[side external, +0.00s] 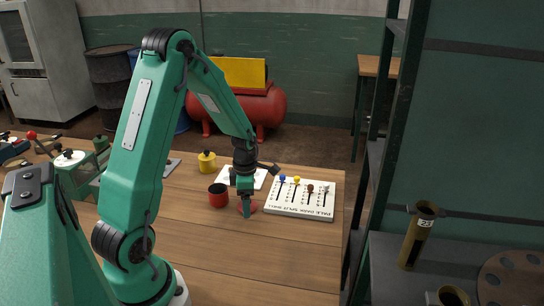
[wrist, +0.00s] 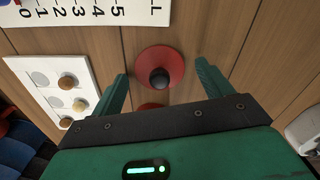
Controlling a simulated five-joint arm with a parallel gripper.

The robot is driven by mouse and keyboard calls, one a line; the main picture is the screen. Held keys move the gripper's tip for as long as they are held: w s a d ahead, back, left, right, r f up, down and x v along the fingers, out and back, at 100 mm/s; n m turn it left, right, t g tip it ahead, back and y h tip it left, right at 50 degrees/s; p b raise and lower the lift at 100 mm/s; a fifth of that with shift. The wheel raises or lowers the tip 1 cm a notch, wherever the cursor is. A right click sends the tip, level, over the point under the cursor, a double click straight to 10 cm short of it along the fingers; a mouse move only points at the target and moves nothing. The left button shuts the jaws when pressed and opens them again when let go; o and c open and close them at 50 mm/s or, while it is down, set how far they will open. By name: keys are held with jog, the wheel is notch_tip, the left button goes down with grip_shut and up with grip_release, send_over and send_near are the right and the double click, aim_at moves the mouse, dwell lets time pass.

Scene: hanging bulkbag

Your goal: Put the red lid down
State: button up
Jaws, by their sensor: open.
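The red lid (side external: 252,208), a round disc, appears to lie flat on the wooden table beneath my gripper (side external: 246,211). In the wrist view the lid (wrist: 146,64) shows whole, with a dark round knob at its middle. My gripper (wrist: 162,70) is open, its fingers on either side of the lid with gaps between them and the knob. A red pot (side external: 218,197) with a dark inside stands just left of the lid in the side view. In the wrist view a red piece (wrist: 150,106) shows partly behind my gripper's body.
A white slider panel (side external: 285,209) lies right of the lid. A white board (side external: 259,180) with round pieces lies behind it, and a yellow pot (side external: 207,162) stands farther back. The table front (side external: 220,255) is clear. A dark shelf (side external: 372,250) stands right of the table.

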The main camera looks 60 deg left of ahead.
notch_tip(320, 180, up, 12)
dwell(0.6)
dwell(0.5)
jog(key=s+d+r+m+t, duration=0.2)
jog(key=s+d+r+m, duration=0.4)
jog(key=m, duration=0.9)
jog(key=s+d+r+m+t, duration=0.3)
jog(key=s+d+r+m, duration=0.3)
jog(key=d+m, duration=0.6)
jog(key=m, duration=0.3)
jog(key=shift+d+t, duration=0.3)
jog(key=shift+d, duration=0.05)
